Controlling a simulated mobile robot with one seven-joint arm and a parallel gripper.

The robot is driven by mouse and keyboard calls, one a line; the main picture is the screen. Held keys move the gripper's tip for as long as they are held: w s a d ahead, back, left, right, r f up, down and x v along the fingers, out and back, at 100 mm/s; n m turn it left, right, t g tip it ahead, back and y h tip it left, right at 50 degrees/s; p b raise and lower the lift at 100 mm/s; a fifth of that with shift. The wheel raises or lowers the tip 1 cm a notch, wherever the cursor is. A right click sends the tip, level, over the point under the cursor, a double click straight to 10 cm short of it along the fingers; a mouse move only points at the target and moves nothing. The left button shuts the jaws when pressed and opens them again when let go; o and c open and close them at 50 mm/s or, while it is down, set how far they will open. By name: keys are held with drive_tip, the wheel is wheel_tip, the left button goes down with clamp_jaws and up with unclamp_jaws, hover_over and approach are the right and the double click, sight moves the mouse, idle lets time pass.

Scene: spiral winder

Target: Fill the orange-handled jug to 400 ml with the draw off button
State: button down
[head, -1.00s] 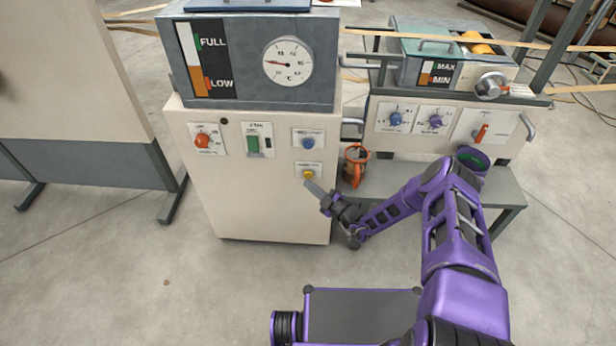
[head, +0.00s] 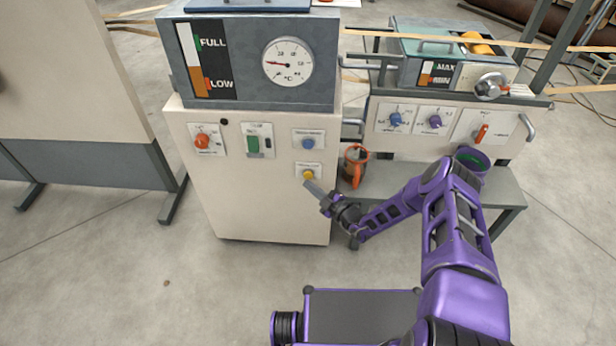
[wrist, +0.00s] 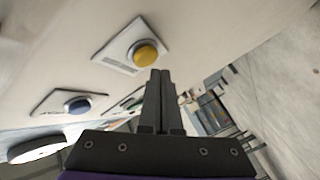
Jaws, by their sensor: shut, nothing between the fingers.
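The orange-handled jug (head: 352,169) stands on the low grey shelf, right beside the cream cabinet. Its fill level and scale are too small to read. A yellow button (head: 308,174) sits on a white plate low on the cabinet's front; its label is too small to read. My gripper (head: 307,184) is shut and empty, with its fingertips right at the yellow button. In the wrist view, the yellow button (wrist: 147,53) lies just beyond the closed fingertips (wrist: 159,73). I cannot tell whether they touch it.
A blue button (head: 308,143) sits above the yellow one, with a green switch (head: 252,145) and an orange knob (head: 202,141) to the left. A dial (head: 287,62) and a FULL/LOW gauge (head: 210,58) are above. A second machine (head: 440,130) stands at the right.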

drive_tip(key=shift+w, duration=0.1)
idle(0.6)
drive_tip(key=shift+w, duration=0.3)
drive_tip(key=shift+w, duration=0.5)
idle(2.1)
idle(0.6)
drive_tip(key=shift+s, duration=0.9)
drive_tip(key=shift+s+a+p, duration=0.1)
drive_tip(key=shift+s+p, duration=1)
drive_tip(key=shift+s, duration=1.4)
